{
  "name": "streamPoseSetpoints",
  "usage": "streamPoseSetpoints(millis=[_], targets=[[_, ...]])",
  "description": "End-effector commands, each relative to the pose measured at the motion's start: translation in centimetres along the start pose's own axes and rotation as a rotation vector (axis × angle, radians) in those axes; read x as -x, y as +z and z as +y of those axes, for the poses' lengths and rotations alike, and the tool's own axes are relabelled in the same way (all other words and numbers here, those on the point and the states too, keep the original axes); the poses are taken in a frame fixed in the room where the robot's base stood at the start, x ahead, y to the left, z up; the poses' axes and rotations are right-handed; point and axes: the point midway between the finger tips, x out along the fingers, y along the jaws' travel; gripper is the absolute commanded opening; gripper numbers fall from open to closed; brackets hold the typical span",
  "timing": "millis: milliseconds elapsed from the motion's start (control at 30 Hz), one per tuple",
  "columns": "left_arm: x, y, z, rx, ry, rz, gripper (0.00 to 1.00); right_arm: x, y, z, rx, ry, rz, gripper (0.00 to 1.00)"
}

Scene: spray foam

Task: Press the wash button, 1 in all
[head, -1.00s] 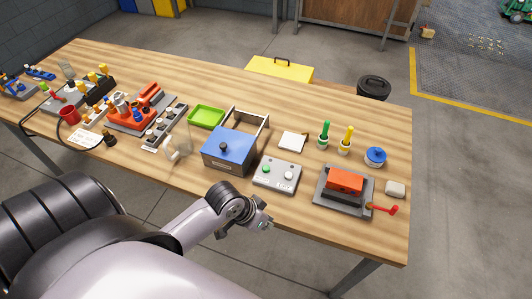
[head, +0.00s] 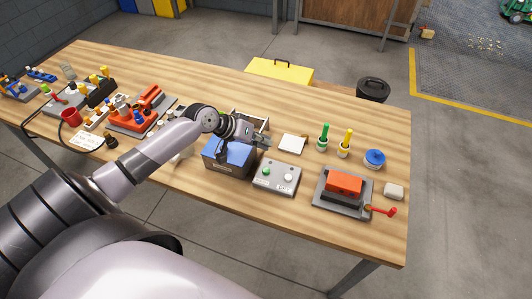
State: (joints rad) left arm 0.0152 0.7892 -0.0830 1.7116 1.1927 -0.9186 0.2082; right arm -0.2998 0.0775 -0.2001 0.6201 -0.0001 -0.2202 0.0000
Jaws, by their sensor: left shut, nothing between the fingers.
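A grey button panel (head: 271,186) lies near the front edge of the table, with a green button (head: 267,171) on its left and a white button (head: 289,178) on its right. The labels are too small to read, so I cannot tell which one is the wash button. My left gripper (head: 264,141) is shut and empty. My right gripper is out of the picture.
The blue box (head: 224,160) stands left of the panel, partly hidden by my arm.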

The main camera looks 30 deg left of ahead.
Motion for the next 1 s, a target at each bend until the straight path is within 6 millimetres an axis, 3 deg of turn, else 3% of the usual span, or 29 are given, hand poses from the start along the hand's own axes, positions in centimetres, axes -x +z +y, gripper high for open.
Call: streamPoseSetpoints(millis=[267, 767, 1000], targets=[[-0.5, 0.5, -0.3, -0.001, 0.000, -0.001, 0.00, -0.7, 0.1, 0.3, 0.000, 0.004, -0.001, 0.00], [-4.8, 3.6, -3.5, -0.001, -0.001, -0.001, 0.00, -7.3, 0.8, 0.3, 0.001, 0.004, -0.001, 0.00], [-6.1, 4.5, -4.4, 0.000, 0.000, -0.002, 0.00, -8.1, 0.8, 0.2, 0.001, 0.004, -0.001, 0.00]])
